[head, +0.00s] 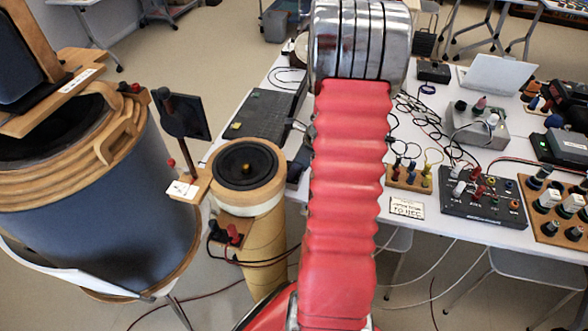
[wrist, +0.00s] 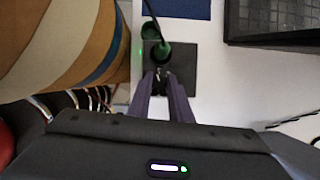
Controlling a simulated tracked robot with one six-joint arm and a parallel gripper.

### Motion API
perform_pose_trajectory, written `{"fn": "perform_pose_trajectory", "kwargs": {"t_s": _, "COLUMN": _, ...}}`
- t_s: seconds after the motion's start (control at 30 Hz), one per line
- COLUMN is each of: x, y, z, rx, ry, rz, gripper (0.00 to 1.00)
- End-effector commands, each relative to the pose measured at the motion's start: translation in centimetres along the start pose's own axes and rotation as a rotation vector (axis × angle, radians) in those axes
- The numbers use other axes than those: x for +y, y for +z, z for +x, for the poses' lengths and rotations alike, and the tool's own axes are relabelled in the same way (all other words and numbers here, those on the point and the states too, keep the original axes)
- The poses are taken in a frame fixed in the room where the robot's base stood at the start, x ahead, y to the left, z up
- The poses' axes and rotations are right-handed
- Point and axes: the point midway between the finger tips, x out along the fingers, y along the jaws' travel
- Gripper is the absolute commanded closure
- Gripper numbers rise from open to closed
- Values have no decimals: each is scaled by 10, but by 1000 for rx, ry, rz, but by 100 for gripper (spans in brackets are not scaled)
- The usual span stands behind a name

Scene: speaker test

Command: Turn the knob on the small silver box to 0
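A small silver-grey box (head: 470,128) stands on the white table in the right half of the head view. Several knobs or plugs stick up from it, dark, red and pale; their settings are too small to read. I cannot pick the box out in the wrist view. In the wrist view my gripper (wrist: 160,76) has two dark purple fingers pointing up the picture, with a narrow gap between the tips. A small dark plate (wrist: 184,66) with green round parts (wrist: 160,52) lies just beyond them. Whether anything is between the tips is unclear. My red arm hides the gripper in the head view.
A large blue-grey drum (head: 110,215) and a small round speaker (head: 245,165) stand at left. Black boards with knobs (head: 483,208), a wooden panel (head: 550,212), a pale laptop (head: 497,75) and cables crowd the table. A striped curved surface (wrist: 65,45) is left of the fingers.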

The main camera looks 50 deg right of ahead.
Motion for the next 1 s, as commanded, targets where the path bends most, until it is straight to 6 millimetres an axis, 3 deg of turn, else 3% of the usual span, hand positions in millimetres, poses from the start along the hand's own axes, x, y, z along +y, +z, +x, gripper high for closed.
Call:
{"fn": "perform_pose_trajectory", "kwargs": {"t_s": 0.2, "x": 0, "y": 0, "z": 0, "rx": 0, "ry": 0, "rz": 0, "gripper": 100}}
{"fn": "perform_pose_trajectory", "kwargs": {"t_s": 0.47, "x": -1, "y": 0, "z": 0, "rx": 0, "ry": 14, "rz": -36, "gripper": 100}}
{"fn": "perform_pose_trajectory", "kwargs": {"t_s": 0.8, "x": -3, "y": 0, "z": 0, "rx": 0, "ry": 123, "rz": -300, "gripper": 100}}
{"fn": "perform_pose_trajectory", "kwargs": {"t_s": 1.0, "x": -3, "y": 0, "z": 0, "rx": 0, "ry": 146, "rz": -355, "gripper": 100}}
